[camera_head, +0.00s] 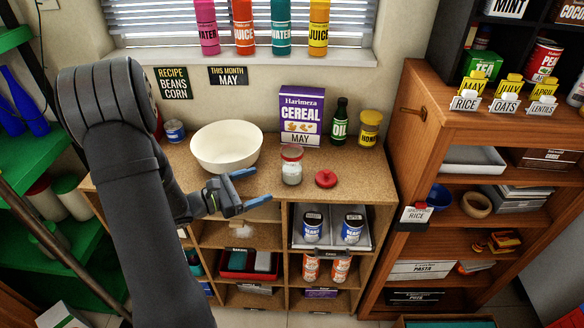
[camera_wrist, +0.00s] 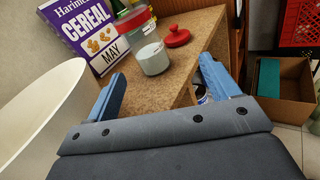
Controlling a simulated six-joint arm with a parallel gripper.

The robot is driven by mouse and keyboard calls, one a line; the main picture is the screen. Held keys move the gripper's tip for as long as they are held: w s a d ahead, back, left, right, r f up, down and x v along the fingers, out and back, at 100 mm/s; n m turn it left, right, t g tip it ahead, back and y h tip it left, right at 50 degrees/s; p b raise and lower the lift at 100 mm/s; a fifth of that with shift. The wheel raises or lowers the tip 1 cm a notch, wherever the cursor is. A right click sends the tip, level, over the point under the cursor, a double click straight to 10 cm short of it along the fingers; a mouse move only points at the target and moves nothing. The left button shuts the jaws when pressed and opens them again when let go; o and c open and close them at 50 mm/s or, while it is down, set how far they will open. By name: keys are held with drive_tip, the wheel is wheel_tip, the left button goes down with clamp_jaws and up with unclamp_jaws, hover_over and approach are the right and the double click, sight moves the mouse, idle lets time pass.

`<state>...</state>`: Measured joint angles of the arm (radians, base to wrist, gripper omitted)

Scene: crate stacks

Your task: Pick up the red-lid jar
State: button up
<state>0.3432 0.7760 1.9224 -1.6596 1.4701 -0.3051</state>
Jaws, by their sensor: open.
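The jar (camera_head: 291,171) is clear glass with white contents and a red band near its top. It stands upright on the wooden counter, right of the white bowl. In the wrist view the jar (camera_wrist: 152,56) is ahead of and between my fingers, with a red part at its top. A separate red lid with a knob (camera_head: 326,179) lies on the counter just right of the jar; it also shows in the wrist view (camera_wrist: 177,36). My gripper (camera_head: 254,188) is open and empty, left of and nearer than the jar, apart from it. It also shows in the wrist view (camera_wrist: 163,72).
The large white bowl (camera_head: 226,152) stands close behind my gripper. The cereal box (camera_head: 300,117), oil bottle (camera_head: 339,123) and yellow-lid jar (camera_head: 369,130) stand along the back. The counter's front edge is near the gripper, with shelves below. Counter right of the red lid is clear.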

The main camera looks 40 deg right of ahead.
drive_tip(key=w+a+f+n+t+h, duration=0.1)
drive_tip(key=n+t, duration=0.1)
drive_tip(key=n, duration=0.1)
approach(300, 149)
drive_tip(key=d+f, duration=0.2)
drive_tip(key=f, duration=0.1)
drive_tip(key=d+f, duration=0.1)
drive_tip(key=shift+s+d+f, duration=0.2)
drive_tip(key=shift+s+f, duration=0.15)
drive_tip(key=shift+f, duration=0.05)
drive_tip(key=shift+s+d+r, duration=0.1)
drive_tip(key=shift+d, duration=1.35)
drive_tip(key=shift+s+d+r, duration=0.1)
drive_tip(key=shift+d, duration=1.3)
drive_tip(key=c, duration=1.2)
wheel_tip(300, 149, up, 4)
drive_tip(key=shift+r, duration=0.25)
drive_tip(key=s+r, duration=0.2)
drive_tip(key=s, duration=0.2)
drive_tip(key=s+r, duration=0.2)
drive_tip(key=s, duration=0.1)
drive_tip(key=s+d+r, duration=0.1)
drive_tip(key=s+r, duration=0.1)
drive_tip(key=s, duration=0.2)
drive_tip(key=shift+s+r, duration=0.25)
drive_tip(key=shift+s, duration=0.05)
